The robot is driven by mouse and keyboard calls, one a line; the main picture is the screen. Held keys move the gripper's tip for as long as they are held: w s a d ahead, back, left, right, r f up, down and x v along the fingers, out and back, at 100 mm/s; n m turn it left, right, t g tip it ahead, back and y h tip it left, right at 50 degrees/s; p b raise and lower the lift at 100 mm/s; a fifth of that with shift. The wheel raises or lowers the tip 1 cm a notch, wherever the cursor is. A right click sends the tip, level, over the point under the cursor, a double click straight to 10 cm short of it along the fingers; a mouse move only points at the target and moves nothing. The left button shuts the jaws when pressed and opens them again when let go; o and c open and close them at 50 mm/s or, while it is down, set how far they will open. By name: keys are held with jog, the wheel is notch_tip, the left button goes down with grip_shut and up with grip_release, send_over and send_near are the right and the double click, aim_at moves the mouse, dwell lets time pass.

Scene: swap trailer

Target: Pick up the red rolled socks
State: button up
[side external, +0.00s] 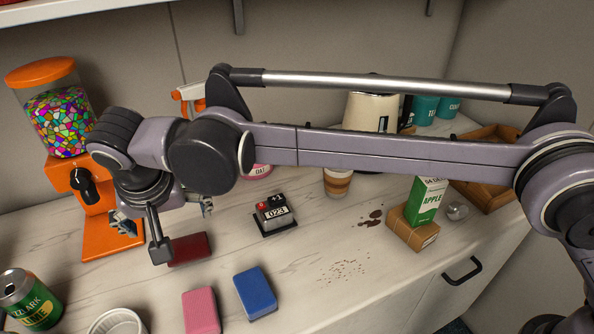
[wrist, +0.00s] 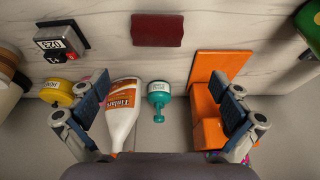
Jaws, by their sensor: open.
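A dark red, block-like item (side external: 190,248) lies flat on the marble-look counter; it is the only thing here that fits the red rolled socks, though no roll or fabric shows clearly. It also shows whole at the top middle of the wrist view (wrist: 157,30). My gripper (side external: 164,216) is open and empty, above the counter and just behind the red item in the side view. In the wrist view, its two fingers (wrist: 160,112) stand wide apart, with the red item beyond their tips and touching neither. A dark part of my arm covers the item's left end in the side view.
An orange candy dispenser (side external: 80,190) stands close on the left. A counter device reading 023 (side external: 274,213) is to the right. Pink (side external: 201,311) and blue (side external: 255,293) blocks lie in front. A white bottle (wrist: 122,115) and teal pump bottle (wrist: 160,95) show between the fingers.

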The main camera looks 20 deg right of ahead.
aim_at(184, 240)
jog(key=x, duration=0.5)
jog(key=shift+f, duration=0.35)
jog(key=shift+s+d+x, duration=0.1)
jog(key=shift+x, duration=1.25)
jog(key=shift+s+d+x, duration=0.1)
jog(key=shift+s+x, duration=0.05)
jog(key=shift+x, duration=1.2)
jog(key=shift+f, duration=0.1)
jog(key=c, duration=1)
